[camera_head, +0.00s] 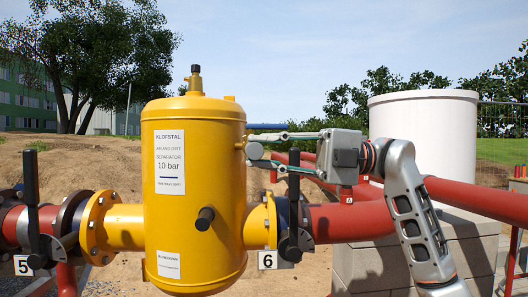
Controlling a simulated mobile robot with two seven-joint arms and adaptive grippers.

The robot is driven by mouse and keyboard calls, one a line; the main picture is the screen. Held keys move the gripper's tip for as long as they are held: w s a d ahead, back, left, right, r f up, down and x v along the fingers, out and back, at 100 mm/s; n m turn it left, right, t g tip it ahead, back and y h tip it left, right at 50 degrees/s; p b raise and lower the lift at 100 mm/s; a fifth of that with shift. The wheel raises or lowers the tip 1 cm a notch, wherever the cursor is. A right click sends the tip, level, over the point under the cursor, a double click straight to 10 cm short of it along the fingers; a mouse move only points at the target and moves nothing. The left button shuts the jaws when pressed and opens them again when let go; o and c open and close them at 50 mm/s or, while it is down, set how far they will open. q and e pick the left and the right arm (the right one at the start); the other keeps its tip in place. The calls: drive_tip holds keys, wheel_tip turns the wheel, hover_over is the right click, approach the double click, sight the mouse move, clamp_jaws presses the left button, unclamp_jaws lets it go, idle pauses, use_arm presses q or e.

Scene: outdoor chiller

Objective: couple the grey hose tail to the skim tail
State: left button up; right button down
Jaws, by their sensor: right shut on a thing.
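My right gripper (253,150) comes in from the right with its fingers pointing left, at the upper right side of the yellow separator tank (196,235). It is shut on a small grey round piece, seemingly the grey hose tail (255,151). This piece sits close beside a small yellow fitting (240,144) on the tank's side, which may be the skim tail. I cannot tell whether the two touch or are joined. No length of hose shows clearly. My left gripper is not in view.
A black-handled valve (31,190) marked 5 stands left of the tank, and another (293,210) marked 6 stands right. Red pipes (345,222) run right, below my gripper. A pale round-topped block structure (450,130) stands behind my arm. Air above the gripper is free.

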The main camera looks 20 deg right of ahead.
drive_tip(key=shift+w+d, duration=0.2)
drive_tip(key=shift+w, duration=0.5)
drive_tip(key=c, duration=1.8)
unclamp_jaws()
drive_tip(key=shift+o, duration=0.2)
drive_tip(key=o, duration=0.5)
drive_tip(key=v, duration=0.7)
drive_tip(key=shift+b, duration=0.3)
drive_tip(key=r+v, duration=0.1)
drive_tip(key=v, duration=1.1)
drive_tip(key=shift+f, duration=0.55)
